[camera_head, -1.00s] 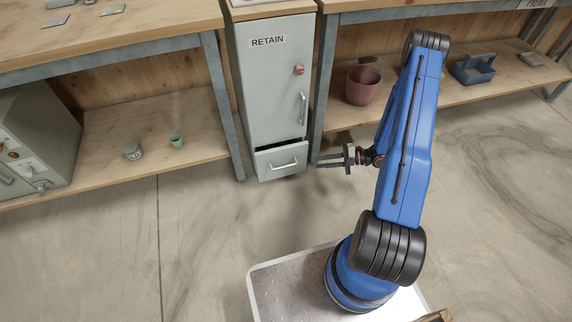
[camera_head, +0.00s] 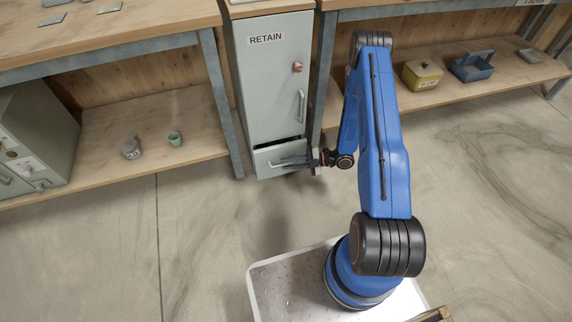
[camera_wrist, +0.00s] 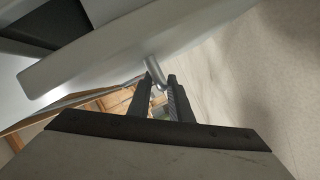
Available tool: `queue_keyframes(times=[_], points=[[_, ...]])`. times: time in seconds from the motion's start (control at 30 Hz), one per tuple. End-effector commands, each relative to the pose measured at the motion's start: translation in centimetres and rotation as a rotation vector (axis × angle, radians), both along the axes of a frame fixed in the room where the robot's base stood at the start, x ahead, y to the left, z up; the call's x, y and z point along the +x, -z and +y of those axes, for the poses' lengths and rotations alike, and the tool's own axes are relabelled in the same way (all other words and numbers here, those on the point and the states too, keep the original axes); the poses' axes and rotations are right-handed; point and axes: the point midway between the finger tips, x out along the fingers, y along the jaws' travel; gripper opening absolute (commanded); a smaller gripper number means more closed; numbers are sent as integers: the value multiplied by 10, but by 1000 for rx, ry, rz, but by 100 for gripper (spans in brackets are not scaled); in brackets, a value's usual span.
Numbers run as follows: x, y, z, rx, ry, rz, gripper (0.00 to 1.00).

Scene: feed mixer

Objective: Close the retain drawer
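The retain drawer (camera_head: 264,170) is the low grey drawer at the bottom of the grey cabinet labelled RETAIN (camera_head: 270,85). A dark gap along its top edge shows it stands slightly out. Its bar handle is partly covered by my gripper (camera_head: 292,162), which is at the right part of the drawer front. In the wrist view my gripper (camera_wrist: 161,88) has its two fingers apart, with a silver piece of the handle (camera_wrist: 155,70) at the tips. I cannot tell whether the fingers touch it. A grey panel, apparently the drawer front (camera_wrist: 110,55), slants across above them.
Wooden workbenches with grey legs flank the cabinet, a leg (camera_head: 225,105) close on its left. A yellow box (camera_head: 421,75) and a blue tray (camera_head: 472,67) are on the right shelf. The floor in front is clear.

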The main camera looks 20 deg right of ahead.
Motion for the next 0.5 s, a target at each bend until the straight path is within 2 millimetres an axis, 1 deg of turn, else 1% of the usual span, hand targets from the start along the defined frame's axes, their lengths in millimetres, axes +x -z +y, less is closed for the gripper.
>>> queue_keyframes(times=[0.1,0.2,0.47,0.5], points=[[2,2,9,0,-2,0,18],[3,3,11,1,-1,0,18],[4,3,12,0,0,0,18],[4,3,12,0,0,0,16]])
